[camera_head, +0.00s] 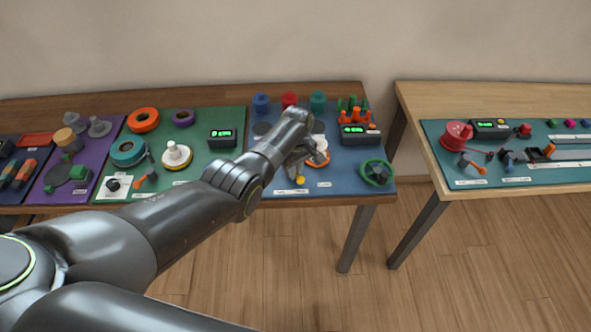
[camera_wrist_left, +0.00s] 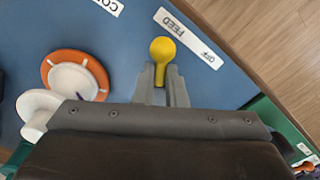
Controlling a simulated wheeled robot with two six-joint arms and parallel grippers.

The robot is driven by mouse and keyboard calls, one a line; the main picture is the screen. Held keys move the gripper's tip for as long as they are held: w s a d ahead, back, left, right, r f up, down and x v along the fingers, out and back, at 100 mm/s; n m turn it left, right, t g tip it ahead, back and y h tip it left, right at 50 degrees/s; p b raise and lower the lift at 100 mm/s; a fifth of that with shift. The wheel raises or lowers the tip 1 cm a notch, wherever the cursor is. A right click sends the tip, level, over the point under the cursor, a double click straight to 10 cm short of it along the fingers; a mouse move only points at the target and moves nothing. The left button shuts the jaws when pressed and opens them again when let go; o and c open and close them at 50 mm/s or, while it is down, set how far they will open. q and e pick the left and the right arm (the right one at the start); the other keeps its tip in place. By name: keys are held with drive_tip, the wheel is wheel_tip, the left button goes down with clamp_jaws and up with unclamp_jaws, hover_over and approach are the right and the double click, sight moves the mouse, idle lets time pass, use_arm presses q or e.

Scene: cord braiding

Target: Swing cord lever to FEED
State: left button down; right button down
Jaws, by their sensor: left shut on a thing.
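The cord lever has a yellow knob (camera_head: 300,181), on the blue board near the table's front edge. In the left wrist view the yellow lever (camera_wrist_left: 162,49) runs up between my fingers, its rounded end beyond the tips. My left gripper (camera_wrist_left: 162,76) is shut on this lever. The white label (camera_wrist_left: 188,39) beside it reads FEED and OFF; the knob is nearer the FEED word. In the head view my left gripper (camera_head: 297,170) partly hides the lever. My right gripper is not in view.
An orange-rimmed white disc (camera_wrist_left: 75,76) lies left of my fingers in the left wrist view. A green handwheel (camera_head: 376,172) stands at the blue board's right corner. A small display box (camera_head: 360,135) is behind it. A gap separates this table from the right table (camera_head: 430,98).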

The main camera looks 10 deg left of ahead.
use_arm(q)
drive_tip(key=c, duration=1.5)
unclamp_jaws()
drive_tip(key=shift+r, duration=0.6)
wheel_tip(320, 180, up, 6)
drive_tip(key=shift+w+d+f+p, duration=0.15)
drive_tip(key=shift+f+p, duration=0.1)
drive_tip(key=shift+p, duration=0.4)
wheel_tip(320, 180, up, 11)
drive_tip(key=b, duration=0.1)
drive_tip(key=shift+w+f, duration=0.1)
drive_tip(key=shift+f, duration=0.05)
